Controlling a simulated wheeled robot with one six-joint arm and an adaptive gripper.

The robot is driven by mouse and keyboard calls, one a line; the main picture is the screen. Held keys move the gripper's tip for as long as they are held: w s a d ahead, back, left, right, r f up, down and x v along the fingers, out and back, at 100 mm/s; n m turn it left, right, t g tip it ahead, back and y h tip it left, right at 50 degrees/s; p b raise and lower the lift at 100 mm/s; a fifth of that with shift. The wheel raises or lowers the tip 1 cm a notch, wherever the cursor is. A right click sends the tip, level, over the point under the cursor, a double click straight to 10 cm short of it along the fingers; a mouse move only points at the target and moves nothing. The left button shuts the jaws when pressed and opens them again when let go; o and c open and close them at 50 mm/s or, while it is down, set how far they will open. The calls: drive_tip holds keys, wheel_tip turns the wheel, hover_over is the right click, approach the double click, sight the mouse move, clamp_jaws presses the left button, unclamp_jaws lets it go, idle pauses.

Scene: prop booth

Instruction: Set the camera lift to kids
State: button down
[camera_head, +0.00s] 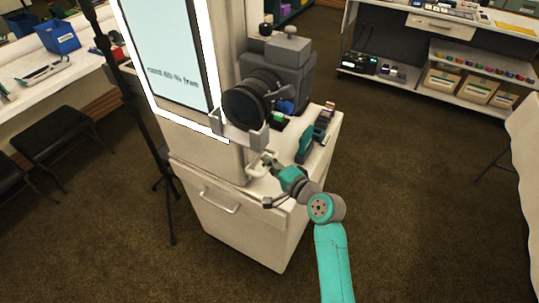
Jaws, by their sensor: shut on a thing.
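A dark camera (280,75) with a large round black lens (247,103) sits on the lift at the side of a white booth column. A light grey bracket (240,134) shows just under the lens. My gripper (266,164) is at the column's lower edge, just below the bracket, shut on a small pale part that looks like the lift's handle. The fingers and wrist hide most of that part. My teal arm reaches in from the lower right. I cannot make out any kids mark or height scale.
A white cabinet (225,220) with a front handle stands under the column, with small items (312,140) on its top. A lit screen (172,50) is on the column. A black stand (150,130), chairs (65,128) and a shelf unit (440,50) surround it.

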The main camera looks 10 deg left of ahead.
drive_tip(key=shift+f, duration=0.4)
drive_tip(key=c, duration=1.1)
unclamp_jaws()
drive_tip(key=shift+r, duration=0.1)
drive_tip(key=v, duration=1.2)
